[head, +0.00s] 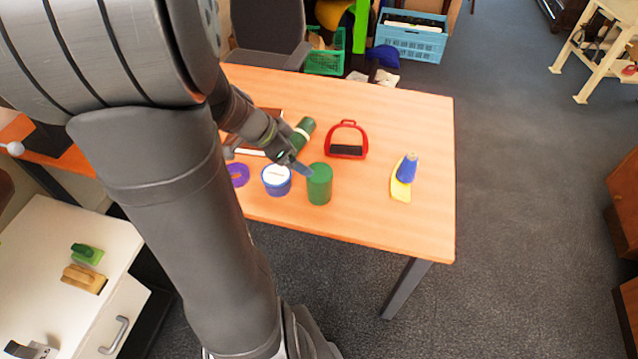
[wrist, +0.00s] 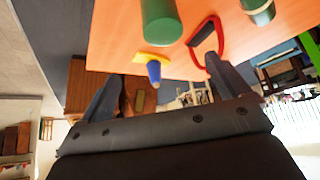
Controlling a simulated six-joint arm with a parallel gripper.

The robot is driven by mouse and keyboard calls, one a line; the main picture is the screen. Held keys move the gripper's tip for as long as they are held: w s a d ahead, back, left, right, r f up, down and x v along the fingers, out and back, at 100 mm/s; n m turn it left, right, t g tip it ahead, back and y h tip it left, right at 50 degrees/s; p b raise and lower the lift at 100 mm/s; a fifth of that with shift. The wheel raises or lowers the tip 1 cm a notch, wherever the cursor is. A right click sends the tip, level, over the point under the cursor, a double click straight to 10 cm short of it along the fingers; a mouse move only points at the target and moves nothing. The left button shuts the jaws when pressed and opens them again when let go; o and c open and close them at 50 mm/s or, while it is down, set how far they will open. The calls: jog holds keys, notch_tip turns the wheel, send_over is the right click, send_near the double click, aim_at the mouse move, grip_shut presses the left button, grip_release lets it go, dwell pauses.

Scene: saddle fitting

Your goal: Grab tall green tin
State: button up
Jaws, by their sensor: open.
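The tall green tin (head: 319,184) stands upright near the front edge of the wooden table, right of a blue tin with a white top (head: 276,179). My gripper (head: 300,165) is just left of and above the green tin in the head view, and my arm partly covers that area. In the wrist view the green tin (wrist: 161,22) is at the top, cut off by the frame edge and beyond the fingers. My gripper's fingers (wrist: 168,88) are spread apart with nothing between them.
A red stirrup (head: 346,141) lies behind the green tin. A green cylinder with a pale band (head: 302,132) is behind my gripper. A purple ring (head: 238,174) is at left. The table's right side (head: 425,120) is mostly clear.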

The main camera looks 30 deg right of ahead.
aim_at(319, 178)
jog(key=x, duration=0.3)
jog(key=a+x, duration=0.1)
jog(key=x, duration=0.3)
jog(key=w+f+x, duration=0.1)
jog(key=x, duration=0.3)
jog(key=shift+a+r, duration=0.1)
jog(key=shift+a, duration=0.1)
jog(key=shift+x, duration=2.55)
jog(key=c, duration=1.3)
